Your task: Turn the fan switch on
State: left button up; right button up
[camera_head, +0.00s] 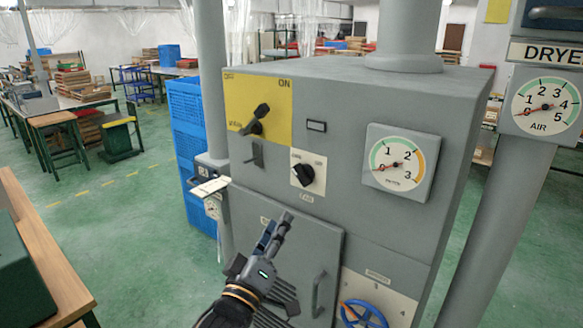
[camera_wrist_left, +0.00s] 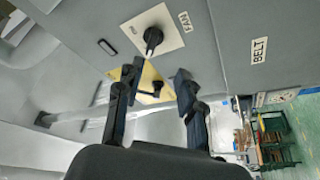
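The fan switch (camera_head: 305,174) is a black rotary knob on a white plate on the front of the grey machine, with a FAN label below it. I cannot read clearly which mark it points to. In the left wrist view the knob (camera_wrist_left: 153,38) shows beyond the fingertips, roughly in line with the gap. My left gripper (camera_head: 277,228) is below and a little left of the switch, apart from it. Its two black fingers (camera_wrist_left: 157,72) are spread and nothing is between them. My right gripper is not in view.
A yellow plate (camera_head: 275,127) with a black lever is up-left of the switch. A dial gauge (camera_head: 400,164) is to the right. A grey door with a handle (camera_head: 318,294) and a blue handwheel (camera_head: 362,314) are below.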

aim_at(300, 179)
pick_arm(q)
jog(key=p+x, duration=0.1)
jog(key=x, duration=0.2)
jog(key=r+p+x, duration=0.1)
jog(key=x, duration=0.2)
jog(key=p+x, duration=0.1)
jog(key=x, duration=0.2)
jog(key=shift+s+d+r, duration=0.1)
jog(key=shift+s+r, duration=0.1)
jog(key=shift+s, duration=0.1)
jog(key=p+x, duration=0.1)
jog(key=x, duration=0.2)
jog(key=shift+w, duration=0.1)
jog(key=shift+w+d+p, duration=0.1)
jog(key=shift+w+p, duration=0.15)
jog(key=shift+p, duration=0.05)
jog(key=shift+w, duration=0.3)
grip_shut()
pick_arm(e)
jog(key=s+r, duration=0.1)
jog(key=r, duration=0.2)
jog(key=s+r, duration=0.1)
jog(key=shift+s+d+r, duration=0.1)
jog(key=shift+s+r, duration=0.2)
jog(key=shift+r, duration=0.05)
